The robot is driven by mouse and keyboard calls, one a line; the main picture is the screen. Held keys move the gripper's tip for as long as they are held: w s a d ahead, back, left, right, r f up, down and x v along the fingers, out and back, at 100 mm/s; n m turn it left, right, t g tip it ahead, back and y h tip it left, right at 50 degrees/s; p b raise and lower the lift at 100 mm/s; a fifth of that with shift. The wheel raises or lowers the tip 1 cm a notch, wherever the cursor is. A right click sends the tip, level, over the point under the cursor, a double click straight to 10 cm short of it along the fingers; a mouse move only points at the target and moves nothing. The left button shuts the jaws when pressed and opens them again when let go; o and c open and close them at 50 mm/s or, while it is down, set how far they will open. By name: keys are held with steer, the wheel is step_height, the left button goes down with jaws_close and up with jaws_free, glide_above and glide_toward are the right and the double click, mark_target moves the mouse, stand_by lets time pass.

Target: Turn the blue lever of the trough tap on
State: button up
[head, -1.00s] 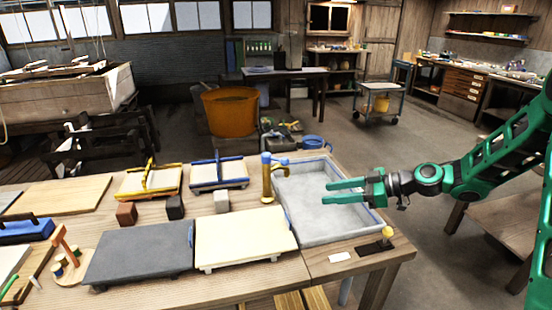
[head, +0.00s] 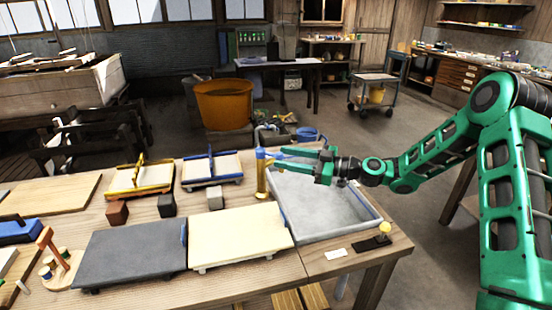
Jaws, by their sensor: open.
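The trough tap (head: 262,178) is a brass post with a blue top, standing at the left back corner of the grey trough (head: 325,212). Its blue lever (head: 262,154) shows at the top, close to my fingertips and partly hard to make out against them. My green gripper (head: 280,159) is open and points left over the back of the trough. Its fingertips are just right of the tap top; I cannot tell whether they touch the lever. No water shows in the trough.
A cream board (head: 240,235) and a dark grey board (head: 132,255) lie left of the trough. Two framed moulds, yellow (head: 138,178) and blue (head: 211,168), stand behind them. A yellow knob (head: 384,228) is at the front right corner. Open floor lies to the right.

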mark_target(269, 154)
steer(key=shift+x, duration=1.4)
steer(key=shift+s, duration=0.1)
